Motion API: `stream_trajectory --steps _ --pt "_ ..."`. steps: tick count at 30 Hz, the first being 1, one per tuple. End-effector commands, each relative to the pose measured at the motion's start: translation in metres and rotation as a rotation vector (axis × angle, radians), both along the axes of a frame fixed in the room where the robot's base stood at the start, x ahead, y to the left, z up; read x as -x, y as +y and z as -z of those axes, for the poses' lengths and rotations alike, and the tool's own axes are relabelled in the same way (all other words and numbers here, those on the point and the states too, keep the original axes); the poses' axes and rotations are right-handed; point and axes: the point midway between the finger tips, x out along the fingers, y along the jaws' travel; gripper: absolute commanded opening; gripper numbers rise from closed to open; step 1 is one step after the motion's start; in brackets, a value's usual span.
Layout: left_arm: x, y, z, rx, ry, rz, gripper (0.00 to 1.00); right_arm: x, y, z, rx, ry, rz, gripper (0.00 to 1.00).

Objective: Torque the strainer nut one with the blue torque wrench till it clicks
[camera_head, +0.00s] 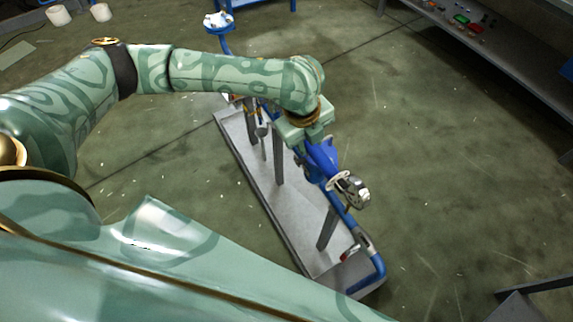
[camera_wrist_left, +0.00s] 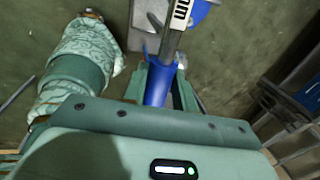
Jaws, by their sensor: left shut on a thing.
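My left gripper (camera_head: 312,138) is over the pipe skid and is shut on the blue torque wrench (camera_head: 324,156). In the left wrist view the wrench's blue handle (camera_wrist_left: 158,86) sits between the fingers, and its grey shaft with a white marked scale (camera_wrist_left: 180,14) runs away from me. A shiny metal part (camera_head: 352,189) shows just beyond the handle, by the blue pipe. The strainer nut one cannot be made out clearly, so I cannot tell whether the wrench is seated on it. My right gripper is not in view.
The blue pipe (camera_head: 378,268) runs along a grey skid (camera_head: 282,236) with upright supports. A blue stand with a white top (camera_head: 218,20) is at the back. A bench (camera_head: 500,54) with small coloured items is at the upper right.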

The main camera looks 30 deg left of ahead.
Motion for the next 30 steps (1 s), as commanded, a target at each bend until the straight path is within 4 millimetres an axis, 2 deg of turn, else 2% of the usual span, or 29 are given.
stream_trajectory --steps 6,12,18,24,30 --pt "-0.005 0.006 0.033 0.007 0.002 0.498 0.00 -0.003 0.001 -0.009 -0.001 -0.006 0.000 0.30" --pt "0.000 0.020 0.070 0.011 0.000 0.954 0.00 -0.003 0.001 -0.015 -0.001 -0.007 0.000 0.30" --pt "0.011 0.036 0.102 0.012 -0.002 1.298 0.00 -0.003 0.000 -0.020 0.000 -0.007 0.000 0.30" --pt "0.018 0.044 0.117 0.011 -0.007 1.454 0.00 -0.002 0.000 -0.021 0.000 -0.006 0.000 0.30" --pt "0.018 0.045 0.118 0.009 -0.008 1.475 0.00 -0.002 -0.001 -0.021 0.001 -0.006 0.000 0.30"
